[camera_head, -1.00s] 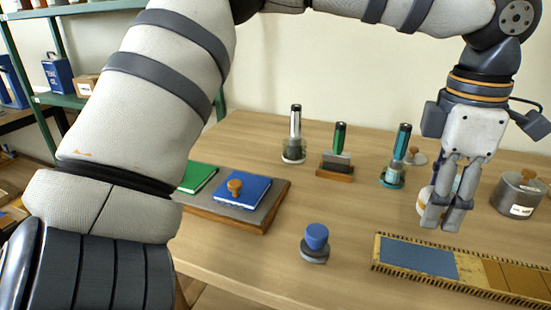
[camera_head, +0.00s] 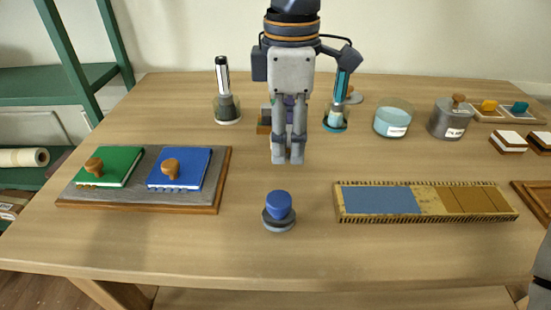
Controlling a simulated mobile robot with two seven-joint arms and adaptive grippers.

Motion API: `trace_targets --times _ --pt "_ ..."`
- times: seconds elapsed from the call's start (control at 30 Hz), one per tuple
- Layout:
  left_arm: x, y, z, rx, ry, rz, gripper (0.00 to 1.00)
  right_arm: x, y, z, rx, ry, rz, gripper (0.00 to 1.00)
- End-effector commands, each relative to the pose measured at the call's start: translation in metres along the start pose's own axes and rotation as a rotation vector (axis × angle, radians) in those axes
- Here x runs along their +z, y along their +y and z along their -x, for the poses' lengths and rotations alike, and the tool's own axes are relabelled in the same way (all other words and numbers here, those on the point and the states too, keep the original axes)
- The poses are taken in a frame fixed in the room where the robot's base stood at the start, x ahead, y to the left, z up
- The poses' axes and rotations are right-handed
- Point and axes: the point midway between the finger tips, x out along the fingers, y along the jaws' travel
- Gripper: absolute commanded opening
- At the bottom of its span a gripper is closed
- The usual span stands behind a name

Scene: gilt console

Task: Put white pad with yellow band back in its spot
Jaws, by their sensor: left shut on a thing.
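My left gripper (camera_head: 288,158) hangs above the middle of the table, fingers pointing down. Its fingers are together on something small that they hide. I cannot make out its shape or colour. Two white pads stand at the far right: one white pad (camera_head: 508,141) with a brown lower layer, and a second white pad (camera_head: 543,139) with a dark layer. I cannot pick out a yellow band on either. A long yellow-edged rack (camera_head: 427,219) lies at front right, with a blue section and brown sections.
A blue-knobbed stamp (camera_head: 279,207) stands in front of my gripper. A board (camera_head: 217,188) with green and blue books lies left. The front left of the table is clear.

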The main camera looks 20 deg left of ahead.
Motion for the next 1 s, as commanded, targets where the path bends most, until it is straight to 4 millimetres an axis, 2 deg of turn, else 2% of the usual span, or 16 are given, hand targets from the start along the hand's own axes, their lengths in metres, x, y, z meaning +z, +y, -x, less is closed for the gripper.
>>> trace_targets --times 0.03,0.1,0.27,0.37,0.5,0.9,0.93,1.0 --pt "-0.002 0.01 -0.02 -0.018 0.006 0.003 0.17 0.006 0.0 -0.007 0.001 -0.024 0.0 0.0" --pt "-0.005 0.02 -0.033 -0.016 0.005 0.002 0.17 0.008 0.0 -0.009 0.001 -0.033 0.0 0.0" --pt "-0.009 0.035 -0.049 -0.01 0.003 0.001 0.17 0.01 0.0 -0.012 0.001 -0.042 0.0 0.0" --pt "-0.012 0.048 -0.068 -0.013 0.004 0.003 0.17 0.013 0.001 -0.016 0.002 -0.056 0.0 0.0" --pt "-0.013 0.048 -0.09 -0.006 0.004 -0.001 0.17 0.012 0.0 -0.015 0.002 -0.053 0.0 0.0" --pt "-0.012 0.048 -0.096 -0.004 0.001 0.0 0.17 0.012 0.0 -0.015 0.002 -0.05 0.0 0.0" --pt "-0.012 0.048 -0.097 -0.004 0.001 0.0 0.45 0.012 0.0 -0.015 0.002 -0.05 0.0 0.0" --pt "-0.012 0.048 -0.096 -0.004 0.001 0.0 0.61 0.012 0.0 -0.015 0.002 -0.051 0.0 0.0"
